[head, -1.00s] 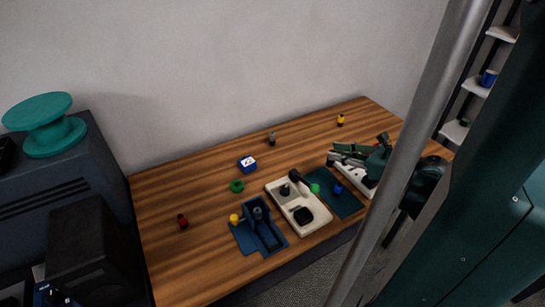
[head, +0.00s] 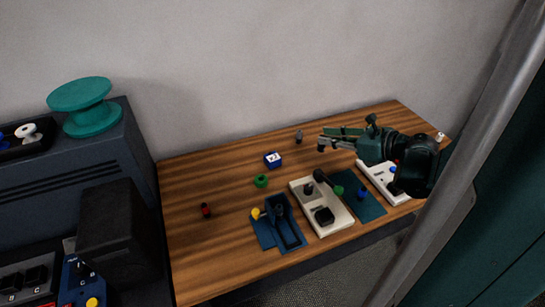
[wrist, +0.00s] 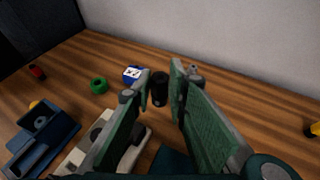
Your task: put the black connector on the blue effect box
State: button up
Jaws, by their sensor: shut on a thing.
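My gripper (head: 323,142) is above the back right part of the wooden table. In the wrist view its green fingers (wrist: 162,82) close on the black connector (wrist: 160,92), a short dark cylinder held at the fingertips. In the head view the connector is a small dark shape at the fingertips, hard to separate from them. A blue unit with a black knob and a yellow button (head: 84,283) stands at the lower left, off the table. A small blue box with a white marked top (head: 273,160) lies on the table, left of my gripper. I cannot tell which is the effect box.
A green ring (head: 261,181), a red connector (head: 206,210) and a grey connector (head: 299,136) lie on the table. A blue tray (head: 290,232), a cream tray (head: 335,228) and a white unit (head: 378,184) line the front. A teal spool (head: 84,105) stands on the dark cabinet at left.

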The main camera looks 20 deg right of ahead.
jog(key=w+a+r+n+g+y, duration=0.1)
jog(key=w+a+r+n+y, duration=0.1)
jog(key=w+a, duration=0.9)
jog(key=a, duration=0.2)
jog(key=shift+w+a+r+y+p, duration=0.15)
jog(key=shift+w+a+y+p, duration=0.1)
jog(key=shift+a+y+p, duration=0.1)
jog(key=b, duration=0.2)
send_over(278, 158)
jog(key=shift+s+a+f, duration=0.1)
jog(key=shift+f, duration=2.85)
jog(key=shift+f, duration=0.1)
jog(key=shift+f+b, duration=0.45)
jog(key=shift+f, duration=1.5)
jog(key=shift+f, duration=0.15)
jog(key=o, duration=0.5)
jog(key=shift+c, duration=0.2)
jog(key=o, duration=0.4)
